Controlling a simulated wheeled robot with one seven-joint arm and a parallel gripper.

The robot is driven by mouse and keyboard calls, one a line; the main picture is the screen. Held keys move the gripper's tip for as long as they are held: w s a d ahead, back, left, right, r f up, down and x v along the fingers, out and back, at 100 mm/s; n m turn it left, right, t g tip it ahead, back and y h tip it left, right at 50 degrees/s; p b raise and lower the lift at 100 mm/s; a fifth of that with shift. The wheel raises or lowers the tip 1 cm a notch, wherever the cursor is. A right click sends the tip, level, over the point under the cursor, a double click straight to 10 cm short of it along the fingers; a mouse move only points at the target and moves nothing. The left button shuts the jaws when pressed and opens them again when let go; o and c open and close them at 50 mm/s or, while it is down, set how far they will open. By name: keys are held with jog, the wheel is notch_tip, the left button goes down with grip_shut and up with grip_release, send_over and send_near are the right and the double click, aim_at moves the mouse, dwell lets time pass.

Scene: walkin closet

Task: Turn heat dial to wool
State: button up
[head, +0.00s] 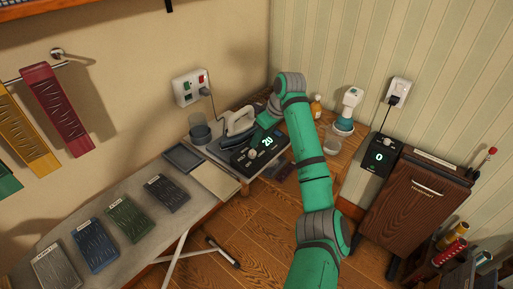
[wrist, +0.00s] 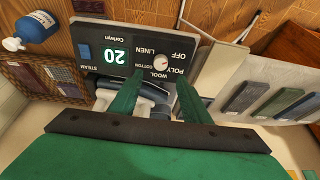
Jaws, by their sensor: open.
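The heat dial (wrist: 161,61) is a small pale knob with a red mark, on a dark control panel (wrist: 112,34) lettered OFF, POLY, WOOL, COTTON and LINEN. The lettering is upside down in the wrist view. I cannot tell exactly which word the red mark points to. The panel's display reads 20. My gripper (wrist: 160,80) is open, with its two green fingers on either side of the dial in that picture. Contact with the dial cannot be made out. In the head view, the panel (head: 240,158) sits beside the iron, under my gripper (head: 262,126).
A white iron (head: 238,121) stands just behind the panel. An ironing board (head: 92,205) with several coloured fabric swatches extends left. A spray bottle (head: 349,101) stands right of my arm.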

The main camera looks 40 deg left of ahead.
aim_at(253, 152)
jog(key=x, duration=0.9)
jog(key=shift+s, duration=0.1)
jog(key=c, duration=1)
